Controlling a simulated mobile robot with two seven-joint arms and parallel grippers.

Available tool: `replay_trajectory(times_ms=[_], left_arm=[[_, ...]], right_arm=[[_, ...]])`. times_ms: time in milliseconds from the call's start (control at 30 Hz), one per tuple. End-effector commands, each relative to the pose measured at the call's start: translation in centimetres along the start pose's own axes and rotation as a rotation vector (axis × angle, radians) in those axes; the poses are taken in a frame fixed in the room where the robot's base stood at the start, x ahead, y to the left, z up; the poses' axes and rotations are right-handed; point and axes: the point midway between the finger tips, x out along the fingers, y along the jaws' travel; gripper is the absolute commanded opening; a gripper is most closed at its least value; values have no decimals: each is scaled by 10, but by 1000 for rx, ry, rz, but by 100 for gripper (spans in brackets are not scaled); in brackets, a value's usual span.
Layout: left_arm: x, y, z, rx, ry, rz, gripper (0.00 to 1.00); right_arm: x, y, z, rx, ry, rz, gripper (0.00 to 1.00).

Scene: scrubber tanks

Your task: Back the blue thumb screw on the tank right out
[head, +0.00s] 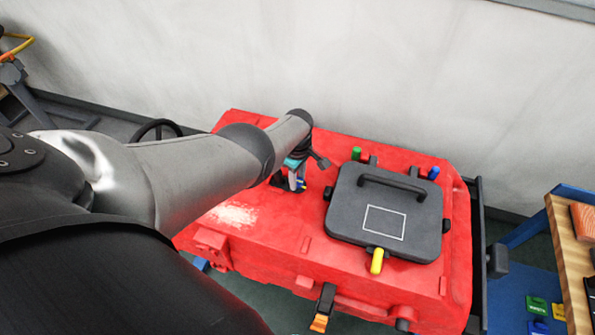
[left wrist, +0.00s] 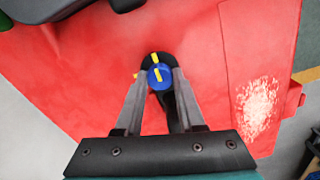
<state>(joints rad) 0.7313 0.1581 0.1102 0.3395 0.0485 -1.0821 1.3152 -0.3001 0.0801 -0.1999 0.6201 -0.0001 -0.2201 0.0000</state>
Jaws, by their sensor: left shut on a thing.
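The red tank (head: 250,247) fills the middle of the head view, and its red top (left wrist: 75,65) fills much of the left wrist view. My left gripper (head: 294,178) points down at the tank top, left of the dark lid. In the left wrist view its two fingers (left wrist: 160,80) are shut on the blue thumb screw (left wrist: 160,78), one on each side. The screw has a yellow stripe and sits at a black round collar with a yellow mark (left wrist: 154,57). In the head view my gripper hides most of the screw. My right gripper is not in view.
A dark square lid (head: 345,215) with a handle lies right of my gripper, with green (head: 356,154), blue (head: 434,173) and yellow (head: 377,262) knobs around it. A wall (head: 400,80) stands behind. A wooden-topped bench (head: 562,235) is at far right.

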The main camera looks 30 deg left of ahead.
Motion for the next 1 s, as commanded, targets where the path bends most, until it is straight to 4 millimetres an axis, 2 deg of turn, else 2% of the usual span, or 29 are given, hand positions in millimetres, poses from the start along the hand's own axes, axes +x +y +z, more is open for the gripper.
replay_trajectory(times_ms=[33,567,600,867,1000], left_arm=[[5,-6,4,-11,-7,-13,0],[5,-6,4,-35,-7,-13,0],[5,-6,4,-35,-7,-13,39],[3,-3,2,-35,-4,-7,68],[2,-2,1,-35,-2,-5,69]], right_arm=[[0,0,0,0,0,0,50],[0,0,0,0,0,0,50],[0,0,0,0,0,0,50],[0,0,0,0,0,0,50],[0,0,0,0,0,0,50]])
